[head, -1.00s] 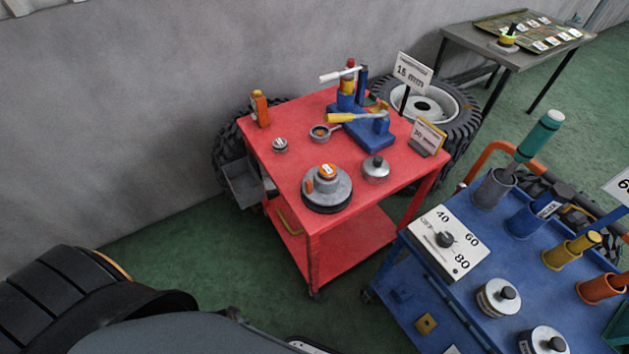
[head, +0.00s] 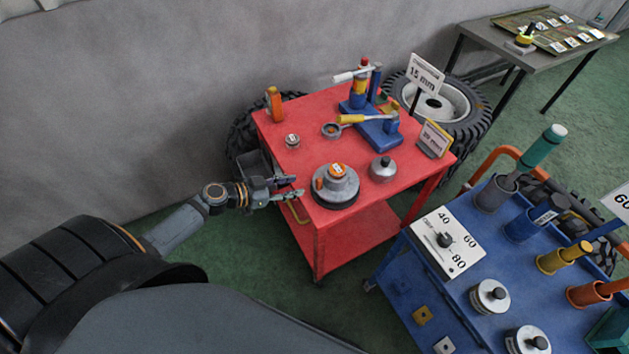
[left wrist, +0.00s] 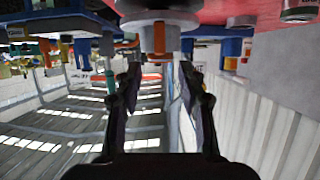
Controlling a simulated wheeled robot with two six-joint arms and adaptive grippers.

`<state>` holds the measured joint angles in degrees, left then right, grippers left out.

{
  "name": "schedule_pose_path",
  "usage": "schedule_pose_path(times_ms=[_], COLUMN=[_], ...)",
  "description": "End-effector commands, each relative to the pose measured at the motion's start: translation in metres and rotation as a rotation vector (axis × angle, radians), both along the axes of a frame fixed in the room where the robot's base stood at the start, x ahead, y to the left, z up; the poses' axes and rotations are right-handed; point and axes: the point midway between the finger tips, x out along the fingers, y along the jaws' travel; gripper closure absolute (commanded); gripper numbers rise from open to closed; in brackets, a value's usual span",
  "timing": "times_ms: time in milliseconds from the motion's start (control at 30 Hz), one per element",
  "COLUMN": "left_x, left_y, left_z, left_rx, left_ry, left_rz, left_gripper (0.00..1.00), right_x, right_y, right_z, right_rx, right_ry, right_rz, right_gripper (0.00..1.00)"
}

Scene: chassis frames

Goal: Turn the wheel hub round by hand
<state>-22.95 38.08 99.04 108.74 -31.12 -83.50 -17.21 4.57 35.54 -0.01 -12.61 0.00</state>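The wheel hub (head: 335,187) is a grey, stepped round part on a dark base, with an orange label on top and a small orange piece at its left side. It stands near the front left edge of the red cart top (head: 362,203). My left gripper (head: 294,188) is just left of the hub, at the cart's edge, apart from it. In the left wrist view, the hub (left wrist: 158,38) shows upside down at the top, ahead of the two spread fingers (left wrist: 160,82). Nothing is between the fingers. My right gripper is not in view.
On the red cart, a silver knobbed weight (head: 382,170) stands right of the hub. A small tin (head: 292,141), an orange bottle (head: 274,104) and a blue fixture (head: 378,128) stand behind. A blue cart (head: 459,302) with several tools is at the right.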

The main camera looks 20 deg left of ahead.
Motion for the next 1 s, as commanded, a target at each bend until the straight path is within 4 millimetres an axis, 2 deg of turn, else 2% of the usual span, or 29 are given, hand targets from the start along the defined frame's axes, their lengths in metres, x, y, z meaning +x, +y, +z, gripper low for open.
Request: schedule_pose_path(times_ms=[200,400,767,833,1000], left_x=[0.034,0.056,0.062,0.062,0.062], left_y=[-0.026,-0.044,-0.049,-0.049,-0.049], left_z=[-0.011,-0.027,-0.033,-0.033,-0.033], left_rx=[-0.008,-0.004,0.000,0.000,0.000], left_ry=[0.000,0.002,0.003,0.003,0.003], left_rz=[0.007,0.004,0.001,0.001,0.001], left_gripper=[0.60,0.60,0.60,0.66,0.89], right_x=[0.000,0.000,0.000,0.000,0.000], right_y=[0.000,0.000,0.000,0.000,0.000], right_z=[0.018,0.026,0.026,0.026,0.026], right_rx=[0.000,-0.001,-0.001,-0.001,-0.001], right_ry=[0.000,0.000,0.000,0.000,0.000], right_rz=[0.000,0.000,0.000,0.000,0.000], right_gripper=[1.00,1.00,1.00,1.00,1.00])
